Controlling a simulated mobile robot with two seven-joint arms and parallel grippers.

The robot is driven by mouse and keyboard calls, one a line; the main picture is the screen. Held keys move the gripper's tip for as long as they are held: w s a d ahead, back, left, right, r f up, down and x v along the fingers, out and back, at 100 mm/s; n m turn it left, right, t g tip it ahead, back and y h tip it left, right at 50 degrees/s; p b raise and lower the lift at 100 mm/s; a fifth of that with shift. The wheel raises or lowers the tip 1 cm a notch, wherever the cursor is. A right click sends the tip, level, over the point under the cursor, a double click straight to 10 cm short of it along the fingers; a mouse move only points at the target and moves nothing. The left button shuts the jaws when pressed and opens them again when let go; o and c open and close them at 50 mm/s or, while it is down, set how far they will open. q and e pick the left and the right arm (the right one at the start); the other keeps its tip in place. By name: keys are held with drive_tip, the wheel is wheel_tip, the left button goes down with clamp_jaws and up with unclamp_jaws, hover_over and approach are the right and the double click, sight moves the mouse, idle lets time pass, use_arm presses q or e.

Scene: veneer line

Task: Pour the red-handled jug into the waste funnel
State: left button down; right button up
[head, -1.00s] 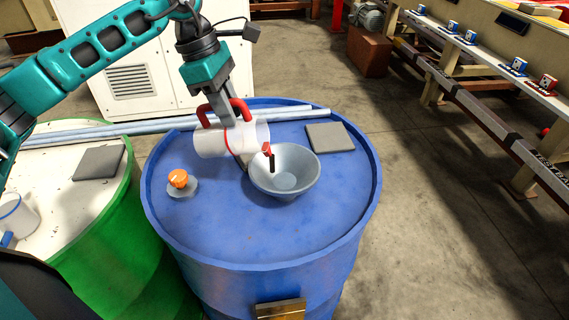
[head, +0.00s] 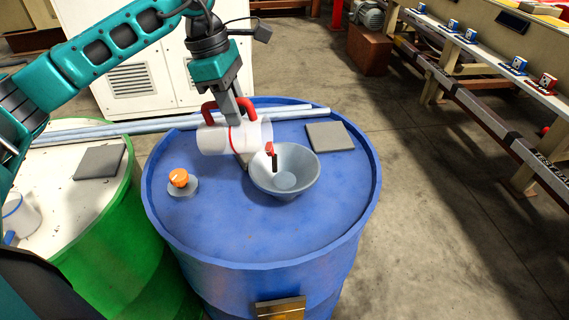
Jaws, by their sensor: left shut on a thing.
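The red-handled jug (head: 214,139) is white with a red band and a red handle. It lies tipped on its side in the air, its mouth end towards the right, beside and partly over the left rim of the funnel. The grey waste funnel (head: 300,182) stands on the blue drum (head: 240,225); no liquid shows in it. A small red and black piece (head: 271,150) shows at the jug's mouth end, over the funnel. My left gripper (head: 239,122) is shut on the jug at its handle; its fingers partly hide the jug. My right gripper is not in view.
An orange-topped cap (head: 179,179) sits left of the funnel and a grey square plate (head: 330,137) behind it on the right. Pale pipes (head: 290,113) cross the drum's back. A green drum (head: 125,235) with a white jug (head: 20,214) stands left.

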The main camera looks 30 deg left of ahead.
sight(257, 118)
use_arm(q)
drive_tip(key=shift+w+d+r+y, duration=0.25)
drive_tip(key=shift+d+y, duration=0.05)
drive_tip(key=shift+d, duration=0.35)
idle(0.4)
drive_tip(key=shift+w+d+r+g+y, duration=0.15)
drive_tip(key=shift+d+r+g+y, duration=0.1)
drive_tip(key=shift+d+y, duration=0.3)
drive_tip(key=shift+w+d+r+g+y, duration=0.15)
drive_tip(key=shift+w+d+r+y, duration=0.05)
drive_tip(key=shift+d+y, duration=0.3)
drive_tip(key=shift+w+d+r+g+y, duration=0.15)
drive_tip(key=shift+d+r+g+y, duration=0.1)
drive_tip(key=shift+d+y, duration=0.25)
idle(1.7)
